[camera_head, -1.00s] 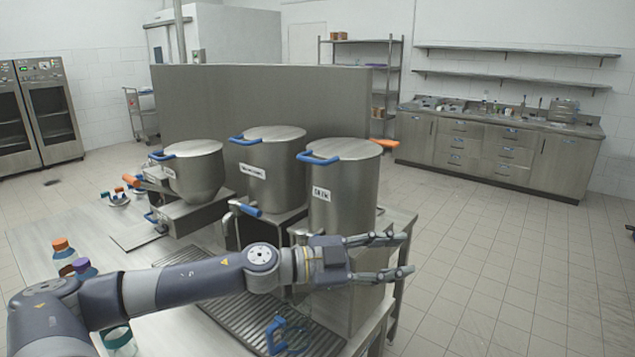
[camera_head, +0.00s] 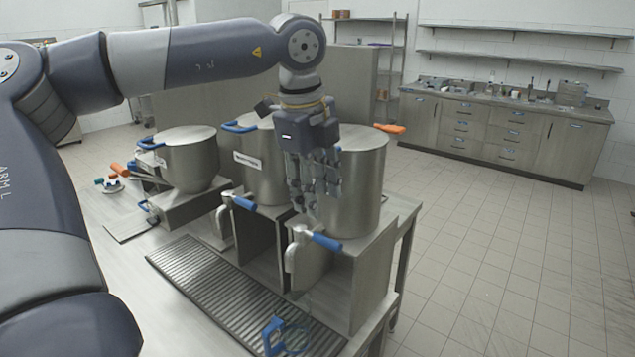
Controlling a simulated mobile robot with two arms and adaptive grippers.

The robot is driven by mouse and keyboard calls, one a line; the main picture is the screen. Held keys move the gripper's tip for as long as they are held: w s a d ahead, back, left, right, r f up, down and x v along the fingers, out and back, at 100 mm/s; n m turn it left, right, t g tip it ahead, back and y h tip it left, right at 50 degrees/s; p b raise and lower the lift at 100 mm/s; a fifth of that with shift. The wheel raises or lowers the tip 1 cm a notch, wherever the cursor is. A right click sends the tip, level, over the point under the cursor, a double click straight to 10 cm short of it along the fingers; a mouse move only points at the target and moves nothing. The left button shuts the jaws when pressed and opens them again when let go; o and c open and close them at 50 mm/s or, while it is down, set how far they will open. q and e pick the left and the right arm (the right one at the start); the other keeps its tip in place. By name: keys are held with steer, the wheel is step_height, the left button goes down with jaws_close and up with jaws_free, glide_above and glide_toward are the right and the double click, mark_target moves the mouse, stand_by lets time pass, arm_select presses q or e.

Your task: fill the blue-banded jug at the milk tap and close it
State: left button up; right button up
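A clear jug with a blue handle (camera_head: 273,337) stands at the front end of the drip tray, low in the view; its lower part is cut off or hard to see. Above and behind it is the right-hand tap, with a blue lever (camera_head: 325,242), at the front of the right steel vessel (camera_head: 362,180). My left gripper (camera_head: 323,202) points down in front of that vessel, above the tap lever and apart from it. Its fingers look spread and hold nothing. It hides the vessel's label, so I cannot read which tap is milk. My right gripper is out of view.
A middle vessel (camera_head: 258,165) with a blue-levered tap (camera_head: 243,203) and a left pot (camera_head: 190,160) stand beside the right one. The ribbed drip tray (camera_head: 215,290) runs along their front. My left arm covers the table's left side. Open floor lies to the right.

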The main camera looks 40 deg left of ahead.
mark_target(324, 237)
arm_select(q)
steer(key=f, duration=0.2)
steer(key=w+f+p, duration=0.1)
steer(key=f, duration=0.2)
steer(key=f+p, duration=0.1)
steer(key=f, duration=0.2)
steer(key=shift+w+a+f, duration=0.15)
steer(key=shift+w, duration=0.2)
steer(key=shift+w+f, duration=0.1)
steer(key=shift+f, duration=0.5)
jaws_close()
